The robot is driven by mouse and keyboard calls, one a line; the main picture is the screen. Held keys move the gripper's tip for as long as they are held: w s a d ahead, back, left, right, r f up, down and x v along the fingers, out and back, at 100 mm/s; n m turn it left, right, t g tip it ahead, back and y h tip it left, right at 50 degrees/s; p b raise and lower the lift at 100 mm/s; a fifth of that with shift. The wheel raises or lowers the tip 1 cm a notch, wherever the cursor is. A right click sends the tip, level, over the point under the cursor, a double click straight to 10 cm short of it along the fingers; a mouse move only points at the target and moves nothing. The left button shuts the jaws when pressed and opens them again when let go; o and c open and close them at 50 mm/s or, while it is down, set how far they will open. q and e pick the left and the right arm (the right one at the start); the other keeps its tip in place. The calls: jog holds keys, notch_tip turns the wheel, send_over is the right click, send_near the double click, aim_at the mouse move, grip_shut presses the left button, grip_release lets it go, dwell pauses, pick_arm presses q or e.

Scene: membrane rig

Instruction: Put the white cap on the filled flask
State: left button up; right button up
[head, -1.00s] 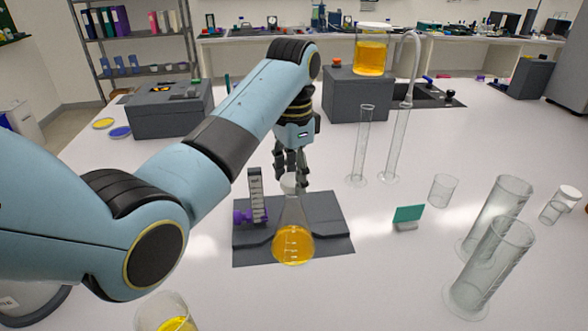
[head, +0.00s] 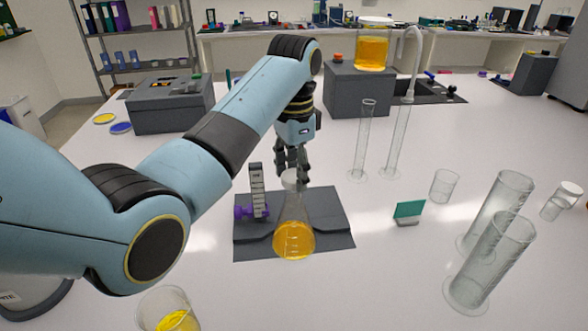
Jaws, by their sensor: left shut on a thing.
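The filled flask (head: 293,238) is a clear conical flask with orange liquid in its lower part, standing upright on a dark grey mat (head: 335,242). The white cap (head: 290,178) shows as a small white piece at the top of the flask's neck. My left gripper (head: 292,176) points down just behind the neck top, its dark fingers shut on the cap. The fingers and neck overlap here, so I cannot tell how far the cap is seated. My right gripper is out of view.
A grey strip with a purple part (head: 257,192) stands left of the flask. Tall glass cylinders (head: 362,145) stand behind right, and larger ones (head: 490,262) at the right. A beaker of yellow (head: 168,312) stands at front left.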

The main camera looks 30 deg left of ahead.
pick_arm(q)
jog(key=shift+f, duration=0.95)
jog(key=o, duration=0.8)
jog(key=shift+r, duration=0.15)
